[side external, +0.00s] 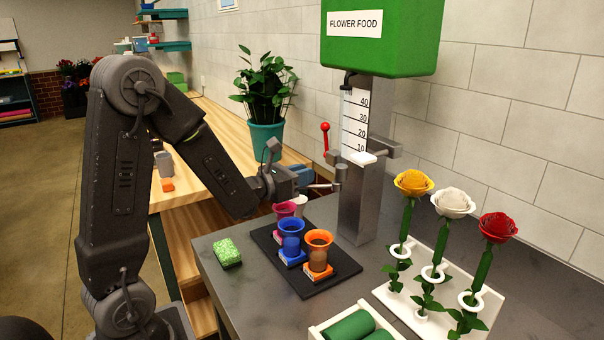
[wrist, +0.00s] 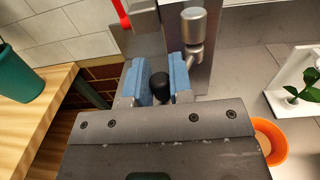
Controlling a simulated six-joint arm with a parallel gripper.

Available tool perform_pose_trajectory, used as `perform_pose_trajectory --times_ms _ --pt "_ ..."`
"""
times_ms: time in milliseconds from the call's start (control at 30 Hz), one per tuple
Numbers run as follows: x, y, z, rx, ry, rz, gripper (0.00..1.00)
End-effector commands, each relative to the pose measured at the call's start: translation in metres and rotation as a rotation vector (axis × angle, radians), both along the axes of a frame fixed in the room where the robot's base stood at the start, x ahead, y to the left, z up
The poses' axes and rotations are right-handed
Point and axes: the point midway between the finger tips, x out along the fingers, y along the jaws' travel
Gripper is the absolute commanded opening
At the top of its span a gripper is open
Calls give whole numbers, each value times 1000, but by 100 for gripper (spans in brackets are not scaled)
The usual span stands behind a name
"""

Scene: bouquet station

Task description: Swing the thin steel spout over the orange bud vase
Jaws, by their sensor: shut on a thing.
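The thin steel spout (side external: 325,186) reaches left from a steel pivot on the dispenser column, and its pivot shows in the wrist view (wrist: 194,25). My gripper (wrist: 160,82) has its blue pads closed around a black knob (wrist: 160,88), seemingly the spout's handle. In the side view my gripper (side external: 305,176) is at the spout, left of the column. The orange bud vase (side external: 319,252) stands upright at the tray's front right, apart from the spout; an orange rim shows in the wrist view (wrist: 272,138). The spout's outlet is largely hidden.
Blue (side external: 291,236) and magenta (side external: 285,209) vases share the dark tray (side external: 338,276). The steel column (side external: 362,210) and red-knobbed lever (side external: 325,127) stand close to my gripper. Roses in a white rack (side external: 400,300) are right; a green sponge (side external: 227,252) is left.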

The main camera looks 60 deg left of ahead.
Motion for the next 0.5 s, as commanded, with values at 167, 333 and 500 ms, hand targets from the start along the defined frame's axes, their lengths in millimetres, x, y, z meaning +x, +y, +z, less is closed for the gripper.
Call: perform_pose_trajectory --times_ms 167,333,500 --pt "0 -2 0 0 -1 12 0" --pt "0 -1 0 0 -2 13 0" --pt "0 -1 1 0 -2 12 22"
